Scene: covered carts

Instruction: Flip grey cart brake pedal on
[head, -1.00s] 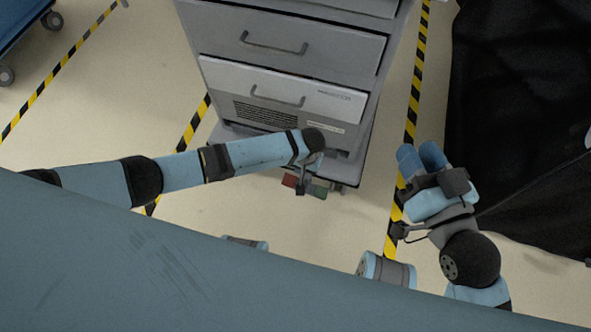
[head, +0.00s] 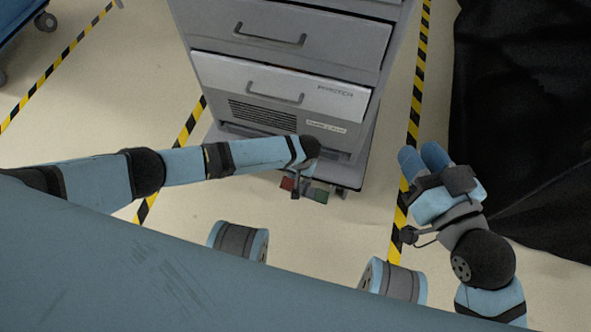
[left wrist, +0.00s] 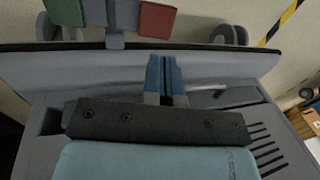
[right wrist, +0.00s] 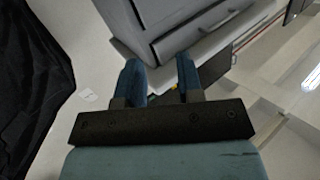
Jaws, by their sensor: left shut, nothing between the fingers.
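The grey cart (head: 285,62) with drawers stands ahead in the head view. At the foot of its near side are a red pedal (head: 288,183) and a green pedal (head: 318,196). The left wrist view also shows the red pedal (left wrist: 157,20) and the green pedal (left wrist: 64,12), beyond a grey ledge of the cart. My left gripper (left wrist: 165,72) is shut and empty, over that ledge and short of the pedals; contact cannot be told. Its fingers are hidden by the wrist in the head view. My right gripper (head: 422,156) is open and empty, right of the cart.
A black-covered object (head: 520,110) fills the right side. Yellow-black tape (head: 413,110) runs along the floor beside the cart. A blue cart (head: 18,25) stands at the far left. The floor just before the grey cart is clear.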

